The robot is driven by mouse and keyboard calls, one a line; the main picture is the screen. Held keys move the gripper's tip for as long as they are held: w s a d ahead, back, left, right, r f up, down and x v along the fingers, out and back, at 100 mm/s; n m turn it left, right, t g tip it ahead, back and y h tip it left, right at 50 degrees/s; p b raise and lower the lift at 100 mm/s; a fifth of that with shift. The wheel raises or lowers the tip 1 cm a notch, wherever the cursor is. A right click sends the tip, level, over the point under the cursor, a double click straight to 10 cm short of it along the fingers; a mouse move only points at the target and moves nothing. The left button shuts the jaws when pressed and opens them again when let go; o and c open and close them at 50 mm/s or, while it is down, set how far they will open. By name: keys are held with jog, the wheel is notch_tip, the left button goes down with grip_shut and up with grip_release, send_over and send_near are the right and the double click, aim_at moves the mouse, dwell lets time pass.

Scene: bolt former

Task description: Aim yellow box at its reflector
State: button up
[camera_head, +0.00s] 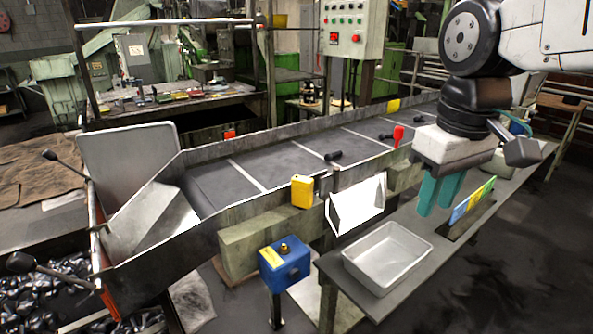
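The yellow box (302,191) sits upright on the near side rail of the conveyor, beside a small dark bracket. Across the belt, a small orange-red piece (229,131) and a small yellow piece (393,106) sit on the far rail. I cannot tell which of them is the reflector. My gripper (440,193) has teal fingers pointing down at the right, above the side table and well apart from the yellow box. The fingers look close together with nothing visible between them, but I cannot tell if they are open or shut.
A white angled chute (356,204) hangs on the near rail above a grey tray (388,256) on the side table. A coloured card rack (473,201) stands near my fingers. A blue box with a knob (285,264) stands below the yellow box. Dark bolts (334,155) lie on the belt.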

jog(key=w+a+r+n, duration=0.3)
jog(key=w+a+n, duration=0.1)
jog(key=w+a, duration=0.35)
jog(key=n, duration=0.4)
send_over(302, 192)
jog(key=w, duration=0.1)
jog(key=shift+d+f+g, duration=0.15)
jog(key=shift+f+g, duration=0.15)
jog(key=shift+g, duration=0.1)
jog(key=shift+w+f, duration=0.1)
jog(key=shift+f, duration=0.15)
notch_tip(302, 192, down, 7)
jog(key=shift+f, duration=0.1)
grip_shut()
